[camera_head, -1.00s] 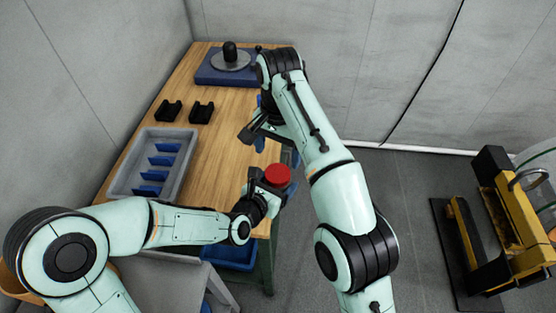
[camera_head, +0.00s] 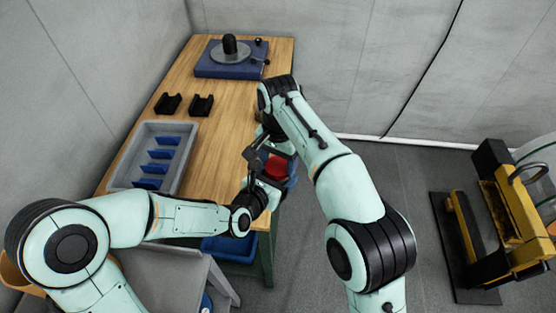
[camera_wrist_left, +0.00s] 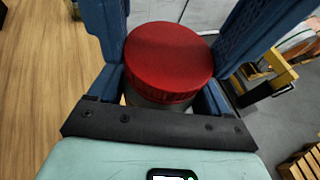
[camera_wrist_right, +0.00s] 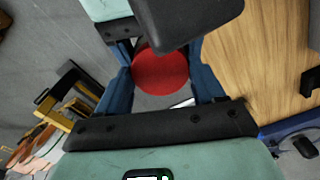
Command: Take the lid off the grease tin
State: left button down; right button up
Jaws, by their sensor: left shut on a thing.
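The grease tin is topped by a round red lid (camera_head: 277,168), seated on it and held off the table's right edge. In the left wrist view the lid (camera_wrist_left: 168,55) is large, with a strip of the grey tin body (camera_wrist_left: 145,99) below it. My left gripper (camera_head: 266,188) is shut on the tin, a blue finger on each side. My right gripper (camera_head: 272,153) is at the lid, partly covering it in the head view. In the right wrist view its blue fingers stand apart on either side of the lid (camera_wrist_right: 160,73); contact is unclear.
The wooden table (camera_head: 220,135) carries a grey tray (camera_head: 117,182) with blue dividers, two black holders (camera_head: 201,105) and a blue base (camera_head: 214,72) with a round plate. A yellow and black machine (camera_head: 505,205) stands on the floor at right. The table's middle is clear.

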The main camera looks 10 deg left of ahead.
jog(key=c, duration=0.5)
jog(key=shift+c, duration=0.2)
jog(key=n, duration=0.5)
jog(key=shift+d, duration=0.1)
jog(key=n, duration=0.4)
jog(key=shift+n, duration=0.3)
jog(key=o, duration=1.2)
jog(key=shift+c, duration=0.2)
jog(key=shift+s+a, duration=0.15)
jog(key=shift+a, duration=0.15)
